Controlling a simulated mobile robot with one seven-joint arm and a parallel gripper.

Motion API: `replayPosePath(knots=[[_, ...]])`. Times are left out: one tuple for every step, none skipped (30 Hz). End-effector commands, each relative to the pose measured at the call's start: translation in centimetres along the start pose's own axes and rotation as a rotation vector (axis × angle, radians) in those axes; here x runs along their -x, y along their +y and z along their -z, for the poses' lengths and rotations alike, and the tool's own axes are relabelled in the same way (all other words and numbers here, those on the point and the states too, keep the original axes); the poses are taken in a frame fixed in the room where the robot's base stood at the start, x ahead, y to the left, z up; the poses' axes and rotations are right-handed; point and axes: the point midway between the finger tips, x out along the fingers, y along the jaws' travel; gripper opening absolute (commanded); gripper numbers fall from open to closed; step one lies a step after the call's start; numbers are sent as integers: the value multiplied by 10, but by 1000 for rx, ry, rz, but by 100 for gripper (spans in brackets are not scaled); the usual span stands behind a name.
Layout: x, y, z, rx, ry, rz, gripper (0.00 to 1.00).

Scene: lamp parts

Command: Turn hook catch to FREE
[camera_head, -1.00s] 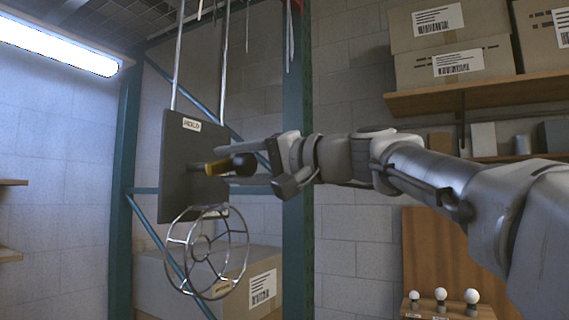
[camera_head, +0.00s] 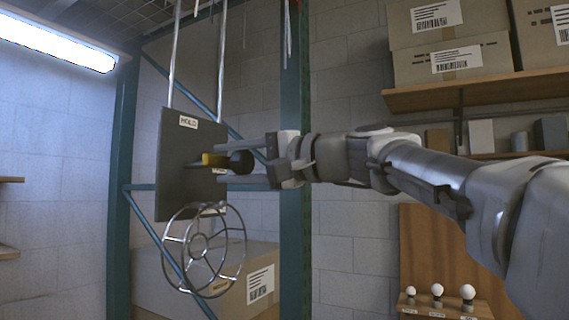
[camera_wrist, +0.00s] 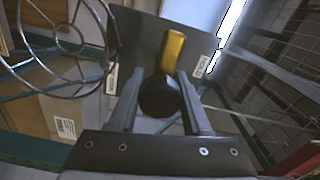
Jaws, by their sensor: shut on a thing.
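The hook catch is a yellow lever (camera_head: 214,160) with a black round knob (camera_head: 241,162) on a dark upright panel (camera_head: 172,150). A white label reading HOLD (camera_head: 188,122) is at the panel's top. A second label, at the lower edge, is mostly hidden. My gripper (camera_head: 230,161) reaches in from the right and is shut on the black knob. In the wrist view its fingers (camera_wrist: 160,80) flank the knob (camera_wrist: 160,97), and the yellow lever (camera_wrist: 173,54) extends beyond it, between the two panel labels.
A round wire cage (camera_head: 203,248) hangs just below the panel. Two metal rods (camera_head: 221,65) rise above the panel. A teal post (camera_head: 296,220) stands behind my gripper. Cardboard boxes (camera_head: 262,262) sit low behind the cage. Several bulbs (camera_head: 437,290) stand at lower right.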

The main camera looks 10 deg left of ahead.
Motion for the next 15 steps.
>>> replayPosePath(knots=[[0, 0, 0, -2, 1, 1, 51], [0, 0, 0, -2, 1, 1, 56], [0, 0, 0, -1, 1, 1, 63], [0, 0, 0, -1, 1, 1, 69], [0, 0, 0, -1, 1, 0, 74], [0, 0, 0, -1, 1, 0, 79], [0, 0, 0, -1, 1, 0, 79], [0, 0, 0, -1, 1, 0, 79], [0, 0, 0, -1, 0, 0, 79], [0, 0, 0, 0, 0, 0, 79], [0, 0, 0, 0, 0, 0, 79], [0, 0, 0, 0, 0, 0, 79], [0, 0, 0, 0, 0, 0, 79], [0, 0, 0, 0, 0, 0, 79], [1, 0, 0, 0, 1, 0, 79]])
